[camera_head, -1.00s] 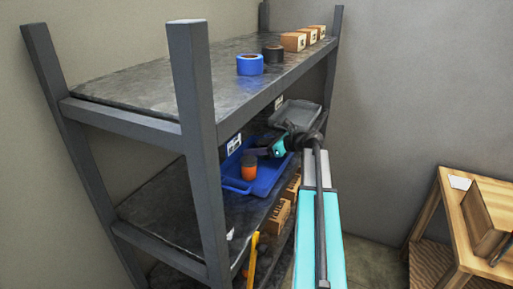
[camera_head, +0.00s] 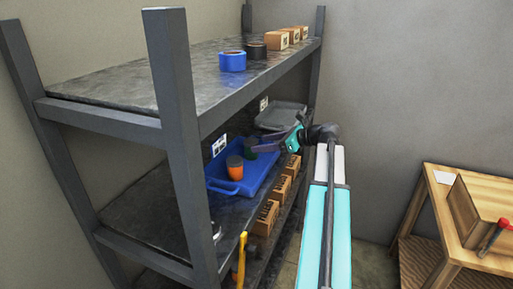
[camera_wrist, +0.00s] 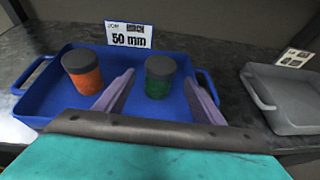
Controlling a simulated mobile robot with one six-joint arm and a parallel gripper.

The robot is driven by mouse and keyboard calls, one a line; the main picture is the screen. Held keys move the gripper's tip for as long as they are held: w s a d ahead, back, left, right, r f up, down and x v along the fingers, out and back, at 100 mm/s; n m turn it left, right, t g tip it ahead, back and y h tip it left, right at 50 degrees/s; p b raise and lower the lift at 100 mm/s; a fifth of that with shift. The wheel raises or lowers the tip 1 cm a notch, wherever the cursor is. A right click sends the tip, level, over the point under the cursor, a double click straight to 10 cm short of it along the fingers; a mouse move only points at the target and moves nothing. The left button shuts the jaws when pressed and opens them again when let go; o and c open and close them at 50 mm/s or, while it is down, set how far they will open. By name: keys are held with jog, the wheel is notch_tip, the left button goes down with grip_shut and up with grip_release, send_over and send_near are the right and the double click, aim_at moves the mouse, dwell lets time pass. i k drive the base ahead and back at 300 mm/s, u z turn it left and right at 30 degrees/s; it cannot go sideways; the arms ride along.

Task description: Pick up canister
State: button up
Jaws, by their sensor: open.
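An orange canister with a dark lid (camera_head: 235,171) stands upright in a blue tray (camera_head: 222,185) on the middle shelf. A green canister with a dark lid (camera_head: 250,151) stands farther back in the same tray, partly hidden by my gripper (camera_head: 270,143). In the wrist view, the green canister (camera_wrist: 160,84) shows between my gripper's two open purple fingers (camera_wrist: 159,78), near their tips. The fingers hold nothing. The orange canister (camera_wrist: 82,76) is to the left, outside the fingers. A "50 mm" label (camera_wrist: 128,36) stands behind the blue tray.
A grey tray (camera_wrist: 275,98) sits to the right of the blue one, apparently empty. Cartons (camera_head: 266,214) are on the shelf below. The upper shelf (camera_head: 150,80) and the rack's front post (camera_head: 180,150) bound the space. A wooden table (camera_head: 450,225) stands at the right.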

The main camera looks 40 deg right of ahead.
aim_at(235, 162)
jog(key=z, duration=0.05)
jog(key=k, duration=1)
jog(key=u, duration=0.05)
